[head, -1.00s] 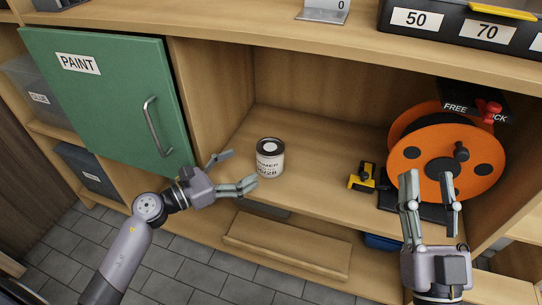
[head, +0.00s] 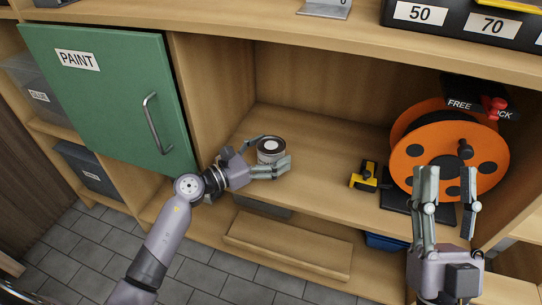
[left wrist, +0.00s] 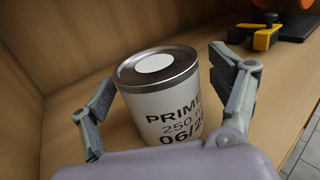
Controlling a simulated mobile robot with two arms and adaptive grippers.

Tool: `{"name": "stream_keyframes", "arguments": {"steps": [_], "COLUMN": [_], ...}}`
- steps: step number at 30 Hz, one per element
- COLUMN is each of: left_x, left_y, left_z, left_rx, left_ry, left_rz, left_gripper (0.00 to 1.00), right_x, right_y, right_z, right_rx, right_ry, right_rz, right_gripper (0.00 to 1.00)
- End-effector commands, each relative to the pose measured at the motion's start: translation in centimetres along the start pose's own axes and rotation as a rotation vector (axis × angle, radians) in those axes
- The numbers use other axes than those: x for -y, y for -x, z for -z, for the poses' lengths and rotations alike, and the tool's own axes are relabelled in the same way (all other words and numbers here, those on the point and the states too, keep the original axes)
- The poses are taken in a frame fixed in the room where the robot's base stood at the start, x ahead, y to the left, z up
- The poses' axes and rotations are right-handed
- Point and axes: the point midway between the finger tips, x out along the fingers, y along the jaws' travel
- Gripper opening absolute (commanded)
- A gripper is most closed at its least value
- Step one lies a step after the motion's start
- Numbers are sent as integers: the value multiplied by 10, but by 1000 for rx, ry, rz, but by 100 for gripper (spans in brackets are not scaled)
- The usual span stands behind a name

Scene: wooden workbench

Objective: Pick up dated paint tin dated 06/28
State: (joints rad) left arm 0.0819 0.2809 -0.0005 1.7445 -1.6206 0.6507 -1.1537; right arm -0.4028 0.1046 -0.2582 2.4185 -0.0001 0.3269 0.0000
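The paint tin (head: 270,148) stands upright on the open shelf in the head view, its lower part hidden behind my left gripper. In the left wrist view the tin (left wrist: 165,95) is white with a grey metal lid and a white disc on top. Its label reads "PRIME…", "250 m…" and "06/2…", the last digit hidden. My left gripper (head: 272,157) is open with a finger on either side of the tin; gaps show between the fingers and the tin in the left wrist view. My right gripper (head: 449,185) is open and empty in front of the orange reel.
An orange cable reel (head: 424,163) and a yellow-black clamp-like tool (head: 364,177) stand right of the tin. A green door (head: 110,105) labelled PAINT is at the left. The upper shelf (head: 270,27) overhangs the compartment. Shelf space between tin and yellow tool is clear.

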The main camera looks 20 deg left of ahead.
Motion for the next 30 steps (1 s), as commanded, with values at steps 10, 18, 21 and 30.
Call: {"name": "stream_keyframes", "arguments": {"steps": [10,18,21,30], "left_x": [0,0,0,0], "left_y": [0,0,0,0], "left_z": [0,0,0,-1], "left_rx": [0,0,0,2], "left_ry": [-1,-1,-1,-2], "left_rz": [0,0,0,0], "left_gripper": [60,42,35,17], "right_x": [0,0,0,0], "right_y": [0,0,0,0], "right_z": [0,0,0,0], "right_rx": [1,1,1,2], "right_ry": [1,1,1,1], "right_rz": [0,0,0,-1], "right_gripper": [40,40,40,40]}}
